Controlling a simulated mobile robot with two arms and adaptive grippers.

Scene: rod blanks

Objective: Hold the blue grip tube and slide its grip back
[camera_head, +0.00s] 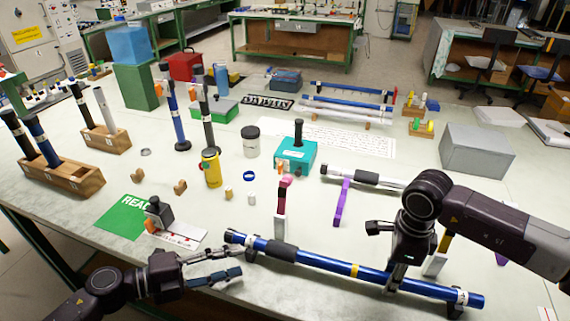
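The blue grip tube (325,262) lies slantwise across the front of the table, with a dark grip (282,251) near its left end and a yellow band to the right of the grip. My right gripper (394,278) points down at the tube, right of the yellow band. A finger crosses in front of the tube; the other is hidden, so I cannot tell whether it is closed. My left gripper (243,263) is open and empty, with its fingers apart, just below the tube's left end and left of the grip.
A silver tube with a dark grip (362,176) lies behind the blue one. A pink-and-grey upright piece (282,207) and a purple piece (342,203) stand between them. A green mat (124,222) and a black stamp-like block (159,212) are left. A grey box (477,151) stands right.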

